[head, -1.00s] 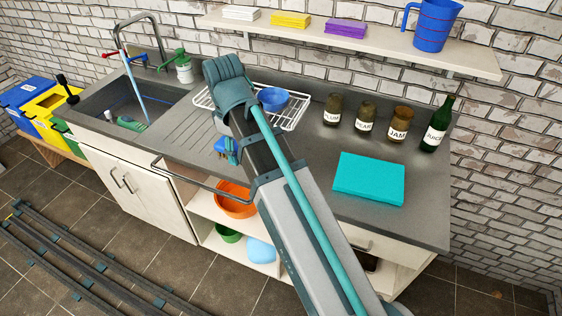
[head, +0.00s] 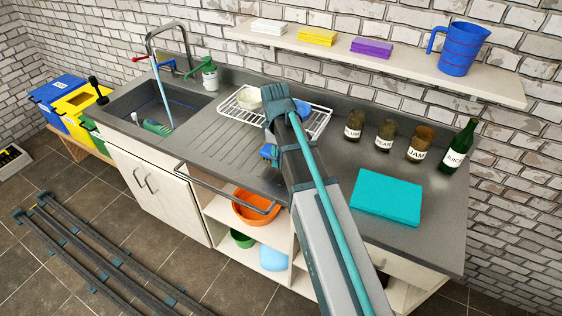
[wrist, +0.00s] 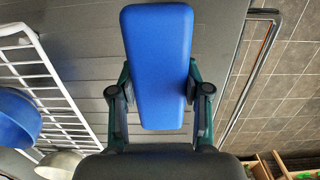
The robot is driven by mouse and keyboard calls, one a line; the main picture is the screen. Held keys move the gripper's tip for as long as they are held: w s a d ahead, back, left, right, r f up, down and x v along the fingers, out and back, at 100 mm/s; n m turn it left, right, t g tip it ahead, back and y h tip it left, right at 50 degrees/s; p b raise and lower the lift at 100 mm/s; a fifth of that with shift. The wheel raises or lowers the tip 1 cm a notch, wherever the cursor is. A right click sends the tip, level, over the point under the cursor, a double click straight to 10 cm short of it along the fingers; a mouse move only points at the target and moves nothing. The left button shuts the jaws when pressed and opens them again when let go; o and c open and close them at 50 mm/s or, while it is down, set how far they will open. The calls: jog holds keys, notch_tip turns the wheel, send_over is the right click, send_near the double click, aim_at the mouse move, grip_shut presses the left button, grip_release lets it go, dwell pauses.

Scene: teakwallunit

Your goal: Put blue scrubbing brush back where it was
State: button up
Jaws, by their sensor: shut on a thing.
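The blue scrubbing brush (wrist: 158,65) fills the middle of the wrist view as a long blue block, wider at its far end. My gripper (wrist: 160,92) is shut on it, one finger on each side. In the head view the brush (head: 268,152) shows as a small blue patch beside my arm, over the counter (head: 215,146) near the ribbed draining area. My arm hides most of my gripper there. I cannot tell the brush's exact height above the counter.
A white wire rack (head: 240,106) holds a pale bowl (head: 248,98) and a blue bowl (head: 302,107). The sink (head: 128,107) with a green item lies left. Several jars, a bottle (head: 459,146) and a turquoise board (head: 386,196) stand right. A rail (head: 222,190) runs along the front edge.

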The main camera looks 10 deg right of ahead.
jog(key=shift+w+d+f, duration=0.15)
jog(key=shift+w+f, duration=0.1)
jog(key=shift+f, duration=0.1)
jog(key=shift+d+f+p, duration=0.1)
jog(key=shift+f+p, duration=0.25)
jog(key=shift+f, duration=1.35)
jog(key=shift+f, duration=0.15)
jog(key=o, duration=1.1)
jog(key=r, duration=0.4)
jog(key=r+b, duration=0.1)
jog(key=r, duration=0.3)
jog(key=r+b, duration=0.1)
jog(key=r, duration=0.3)
jog(key=shift+w+a+r, duration=0.15)
jog(key=shift+a+r, duration=0.05)
jog(key=shift+a, duration=0.1)
